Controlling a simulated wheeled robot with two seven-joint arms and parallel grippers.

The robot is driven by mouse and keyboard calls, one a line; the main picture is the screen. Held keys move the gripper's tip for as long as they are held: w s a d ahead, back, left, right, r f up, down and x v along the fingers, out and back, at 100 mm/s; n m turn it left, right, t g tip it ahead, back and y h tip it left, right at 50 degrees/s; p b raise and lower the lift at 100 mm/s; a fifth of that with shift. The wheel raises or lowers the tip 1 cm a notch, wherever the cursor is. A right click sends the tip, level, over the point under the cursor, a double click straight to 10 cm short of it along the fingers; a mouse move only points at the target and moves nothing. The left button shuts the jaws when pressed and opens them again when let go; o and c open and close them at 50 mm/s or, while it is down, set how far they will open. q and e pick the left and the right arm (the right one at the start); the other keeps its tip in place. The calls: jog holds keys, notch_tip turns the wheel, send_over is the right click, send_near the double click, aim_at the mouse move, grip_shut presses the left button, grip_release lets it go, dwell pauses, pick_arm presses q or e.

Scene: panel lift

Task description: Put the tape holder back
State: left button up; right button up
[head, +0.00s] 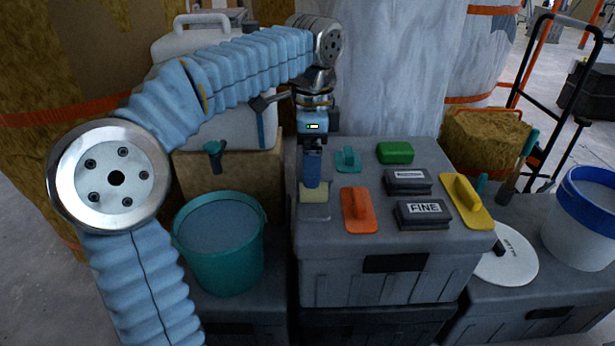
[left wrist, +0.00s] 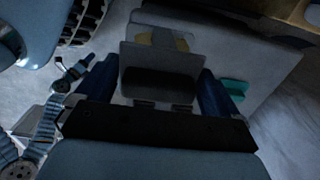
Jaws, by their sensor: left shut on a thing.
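My left gripper (head: 311,184) reaches down from above at the left side of the grey case top. It is shut on a grey piece with a pale yellow part, which I take to be the tape holder (head: 315,212). In the left wrist view the holder (left wrist: 160,58) sits between the two dark blue fingers of the gripper (left wrist: 160,88), with yellow showing behind its grey plate. The holder is at or just above the case top; I cannot tell whether it touches. My right gripper is not in view.
The grey case (head: 340,265) also bears an orange float (head: 359,210), a teal tool (head: 347,159), a green block (head: 395,152), two dark sanding blocks (head: 422,214) and a yellow float (head: 467,203). A teal bucket (head: 222,270) stands left, a white-blue bucket (head: 583,225) right.

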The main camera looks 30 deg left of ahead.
pick_arm(q)
jog(key=shift+w+a+f, duration=0.2)
jog(key=shift+a+f, duration=0.05)
jog(key=shift+f, duration=0.15)
jog(key=f, duration=0.1)
jog(key=f+b, duration=0.1)
jog(key=a+f, duration=0.1)
jog(key=f, duration=0.1)
jog(key=shift+w, duration=0.4)
jog(key=shift+f, duration=0.15)
jog(key=shift+f+b, duration=0.15)
jog(key=shift+b, duration=0.15)
jog(key=o, duration=0.8)
notch_tip(320, 180, up, 11)
jog(key=p, duration=0.4)
jog(key=shift+d, duration=0.15)
jog(key=shift+r, duration=0.65)
